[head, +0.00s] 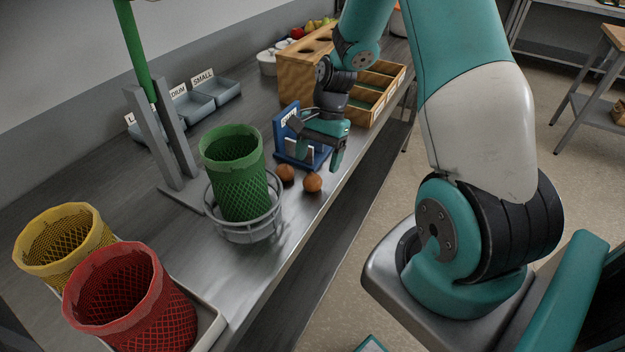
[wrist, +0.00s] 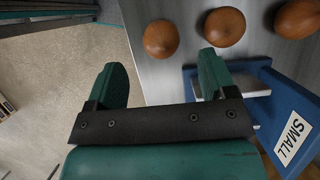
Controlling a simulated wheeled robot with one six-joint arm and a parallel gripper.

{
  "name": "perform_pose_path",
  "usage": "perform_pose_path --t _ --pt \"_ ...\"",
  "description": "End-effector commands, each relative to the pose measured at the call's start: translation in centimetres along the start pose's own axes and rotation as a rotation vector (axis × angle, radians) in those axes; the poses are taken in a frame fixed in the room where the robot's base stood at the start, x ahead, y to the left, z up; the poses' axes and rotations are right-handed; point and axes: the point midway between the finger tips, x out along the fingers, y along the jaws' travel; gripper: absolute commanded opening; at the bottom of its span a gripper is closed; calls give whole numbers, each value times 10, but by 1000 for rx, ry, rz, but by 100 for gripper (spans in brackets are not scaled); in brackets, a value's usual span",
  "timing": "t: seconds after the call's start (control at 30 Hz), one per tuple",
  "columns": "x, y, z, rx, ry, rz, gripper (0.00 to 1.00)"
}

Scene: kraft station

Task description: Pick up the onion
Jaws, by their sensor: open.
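Two brown onions lie close together on the steel bench in the head view, one at the left (head: 285,172) and one nearer the bench's front edge (head: 312,182). The wrist view shows three round brown onions in a row, a left one (wrist: 161,38), a middle one (wrist: 224,27) and a right one (wrist: 298,18). My gripper (head: 320,152) is open and empty, above and just behind the onions. In the wrist view my gripper (wrist: 164,75) has its fingers apart, with the left onion just beyond the gap, not between them.
A blue stand (head: 281,133), labelled SMALL in the wrist view (wrist: 297,112), is beside my gripper. A green mesh basket (head: 240,185) sits in a wire ring left of the onions. A wooden divided box (head: 385,85) is behind. Floor shows beyond the bench's front edge.

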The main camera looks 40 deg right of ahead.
Motion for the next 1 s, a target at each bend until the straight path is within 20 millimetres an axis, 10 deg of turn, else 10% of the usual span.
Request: perform_pose_path --t 0.7,1.0 --pt "55 -1 -1 -1 0 0 77" --pt "55 -1 -1 -1 0 0 24"
